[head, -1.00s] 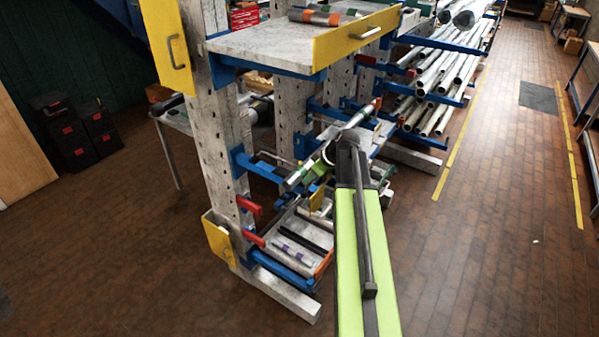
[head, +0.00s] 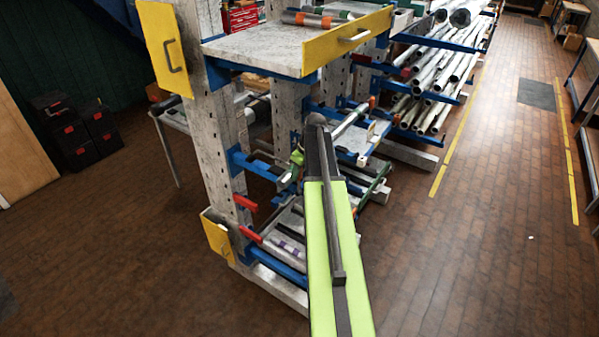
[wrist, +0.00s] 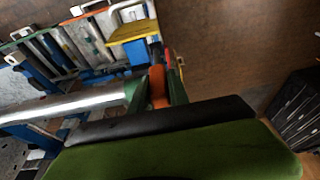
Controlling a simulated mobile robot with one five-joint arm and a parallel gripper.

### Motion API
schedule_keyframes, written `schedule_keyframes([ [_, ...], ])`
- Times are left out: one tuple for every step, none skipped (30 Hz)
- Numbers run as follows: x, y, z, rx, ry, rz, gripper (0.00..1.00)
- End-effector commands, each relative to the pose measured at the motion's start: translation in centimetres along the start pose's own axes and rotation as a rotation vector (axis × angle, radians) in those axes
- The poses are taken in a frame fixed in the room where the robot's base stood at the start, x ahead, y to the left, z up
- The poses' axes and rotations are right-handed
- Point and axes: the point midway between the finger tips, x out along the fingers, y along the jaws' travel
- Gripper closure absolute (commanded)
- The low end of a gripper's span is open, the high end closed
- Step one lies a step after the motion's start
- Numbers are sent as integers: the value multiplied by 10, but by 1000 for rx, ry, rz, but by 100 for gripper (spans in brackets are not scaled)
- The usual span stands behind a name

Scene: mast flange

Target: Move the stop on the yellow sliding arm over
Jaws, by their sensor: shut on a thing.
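In the wrist view, my gripper (wrist: 156,92) has green fingers closed around an orange piece (wrist: 157,86). I cannot tell whether this piece is the stop. A silver pipe (wrist: 70,103) runs from the left to the near finger. In the head view, my lime arm reaches to the rack and hides most of the gripper; a green part of the gripper (head: 296,163) shows left of the arm's end. A yellow plate with a handle (wrist: 133,31) lies beyond the fingers in the wrist view. The yellow sliding arm cannot be made out clearly.
The rack's grey upright (head: 232,140) bears blue arms with red ends (head: 246,203). A shelf with a yellow front (head: 350,45) juts out above. Long pipes (head: 435,85) lie on blue arms behind. The brown floor (head: 440,260) at right is open.

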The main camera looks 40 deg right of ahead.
Motion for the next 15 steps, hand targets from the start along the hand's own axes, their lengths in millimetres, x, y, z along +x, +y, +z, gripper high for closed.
schedule_keyframes([
  [0, -1, -3, -1, 7, -3, 100],
  [0, 0, -3, 0, 7, -2, 76],
  [0, 0, -2, 1, 7, -2, 70],
  [-1, 1, -2, 1, 6, -1, 67],
  [-1, 1, -1, 2, 6, -1, 63],
  [-1, 2, 0, 3, 5, -1, 57],
  [-1, 2, 0, 3, 5, 0, 56],
  [-1, 2, 0, 3, 5, 0, 56],
  [-1, 2, 1, 4, 5, 0, 56],
  [-1, 2, 1, 4, 4, 0, 56],
  [-1, 3, 1, 4, 4, 0, 56],
  [-1, 3, 1, 4, 4, 1, 56],
  [-1, 3, 2, 5, 4, 1, 56],
  [-1, 3, 2, 5, 4, 1, 56],
  [-2, 3, 2, 5, 3, 1, 56],
])
